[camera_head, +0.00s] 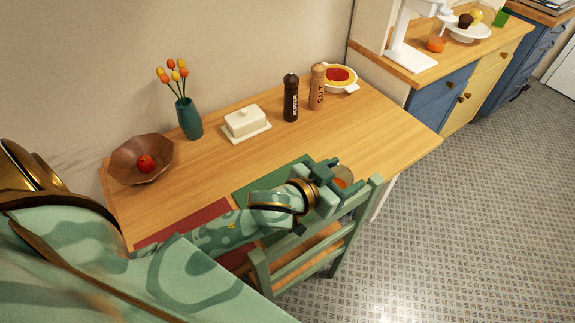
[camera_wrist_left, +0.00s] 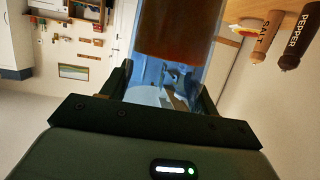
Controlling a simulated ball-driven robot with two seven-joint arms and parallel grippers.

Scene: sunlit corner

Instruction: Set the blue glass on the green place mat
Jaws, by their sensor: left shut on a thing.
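My left gripper (camera_head: 328,186) is shut on the blue glass, beside the right end of the green place mat in the head view. Only a small part of the glass (camera_head: 344,174) shows there, with orange-brown drink at its top. In the left wrist view, the glass (camera_wrist_left: 178,40) is clear blue with brown drink, held between the dark fingers (camera_wrist_left: 163,95). The green place mat (camera_head: 262,186) lies flat on the wooden table, partly hidden by my left arm. I cannot tell the glass's exact height above the table. My right gripper is not in view.
A green chair (camera_head: 354,235) stands at the table's front edge, close below my left gripper. A red mat (camera_head: 205,216) lies left. Pepper mill (camera_head: 291,98), salt mill (camera_head: 317,88), butter dish (camera_head: 245,122), vase (camera_head: 189,118) and bowl (camera_head: 128,166) stand along the back.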

